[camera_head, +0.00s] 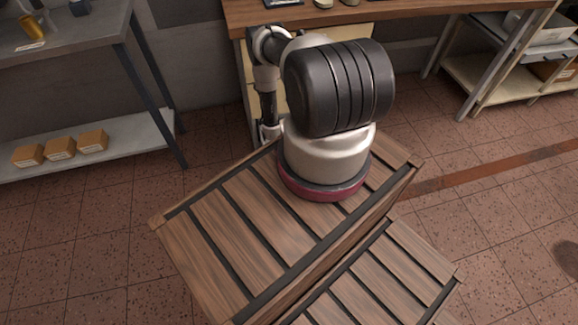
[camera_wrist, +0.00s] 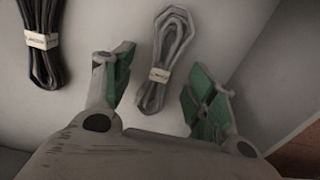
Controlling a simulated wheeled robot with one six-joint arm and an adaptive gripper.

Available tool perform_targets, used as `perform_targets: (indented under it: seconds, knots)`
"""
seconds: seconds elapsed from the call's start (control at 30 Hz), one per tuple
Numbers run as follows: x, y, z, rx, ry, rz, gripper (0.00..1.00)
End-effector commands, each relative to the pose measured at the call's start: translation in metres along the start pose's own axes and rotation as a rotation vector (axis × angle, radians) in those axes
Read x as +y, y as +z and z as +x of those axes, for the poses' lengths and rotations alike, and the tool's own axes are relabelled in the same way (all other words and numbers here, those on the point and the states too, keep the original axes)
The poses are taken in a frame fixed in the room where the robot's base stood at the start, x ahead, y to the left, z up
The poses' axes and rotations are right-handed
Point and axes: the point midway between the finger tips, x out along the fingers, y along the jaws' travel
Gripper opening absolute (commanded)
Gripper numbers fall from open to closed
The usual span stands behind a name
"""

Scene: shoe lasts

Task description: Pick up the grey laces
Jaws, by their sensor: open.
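The grey laces (camera_wrist: 168,50) show in the wrist view as a looped bundle with a pale paper band around it, lying on a light surface. My gripper (camera_wrist: 160,90) is open, with its green-padded fingers on either side of the lower end of the bundle. The fingers look apart from the laces; the height gap cannot be told. In the head view the laces and the gripper do not show, and my arm blocks part of the workbench.
A darker laces bundle (camera_wrist: 40,40) with a similar band lies to the left in the wrist view. The light surface ends at the right, over red floor. In the head view, a wooden-topped workbench (camera_head: 420,14) stands ahead and a shelf with small boxes (camera_head: 60,148) at left.

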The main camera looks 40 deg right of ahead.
Motion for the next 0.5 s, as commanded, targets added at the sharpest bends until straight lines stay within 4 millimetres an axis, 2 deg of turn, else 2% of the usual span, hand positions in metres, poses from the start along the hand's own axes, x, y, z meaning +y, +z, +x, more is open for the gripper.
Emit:
perform_targets:
  seconds: [0.1, 0.3, 0.5]
  knots:
    - [-0.0001, 0.0001, 0.0066, 0.0, 0.0, 0.0, 0.57]
    - [-0.0002, -0.0002, 0.0064, 0.0, 0.0, 0.0, 0.55]
    - [-0.0002, -0.0001, 0.0063, 0.0, 0.0, 0.0, 0.19]
